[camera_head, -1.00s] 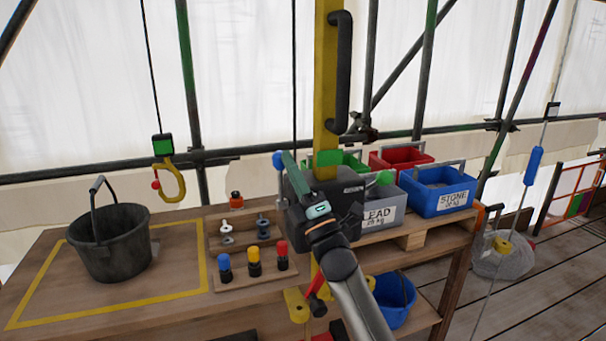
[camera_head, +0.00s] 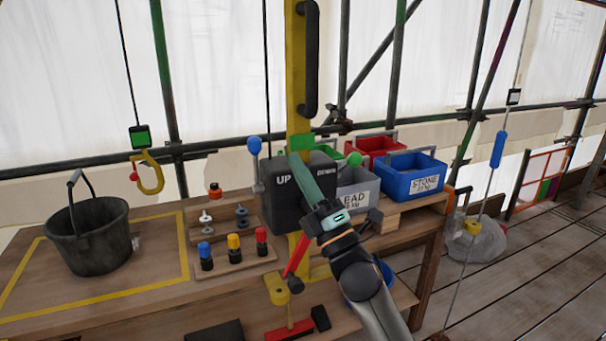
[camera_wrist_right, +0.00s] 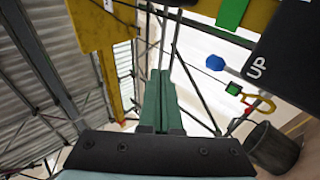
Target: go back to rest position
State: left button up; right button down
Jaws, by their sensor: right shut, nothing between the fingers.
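My right gripper (camera_head: 300,160) reaches up from the lower right in the head view, in front of the dark control box marked UP and DOWN (camera_head: 285,200). Its green fingers are shut with nothing between them. In the right wrist view the closed fingers (camera_wrist_right: 160,95) point toward the scaffold poles, and the control box (camera_wrist_right: 290,50) is at the upper right, apart from them. My left gripper is not in view.
A yellow post (camera_head: 300,90) rises behind the box. A black bucket (camera_head: 95,240) stands on the wooden bench at left, inside a yellow outline. Grey, red and blue bins (camera_head: 413,178) are behind my right arm. A yellow hook (camera_head: 149,172) hangs above the bench.

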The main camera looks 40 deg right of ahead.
jog(key=shift+s, duration=0.65)
jog(key=a+f+m+g+p, duration=0.1)
jog(key=a+f+m+g, duration=0.3)
jog(key=f, duration=0.9)
jog(key=a+f+m+g, duration=0.2)
jog(key=f+m+g, duration=0.3)
jog(key=f, duration=0.8)
jog(key=s+a+f+m+g, duration=0.4)
jog(key=s+a+f, duration=0.1)
jog(key=s+f, duration=0.5)
jog(key=s+a+f+m+g+y+p, duration=0.1)
jog(key=s+a+f+m+g, duration=0.3)
jog(key=s+f, duration=0.6)
notch_tip(320, 180, down, 4)
jog(key=shift+s+a+r+m, duration=0.1)
jog(key=shift+s+a+m, duration=0.1)
jog(key=shift+a+m, duration=0.55)
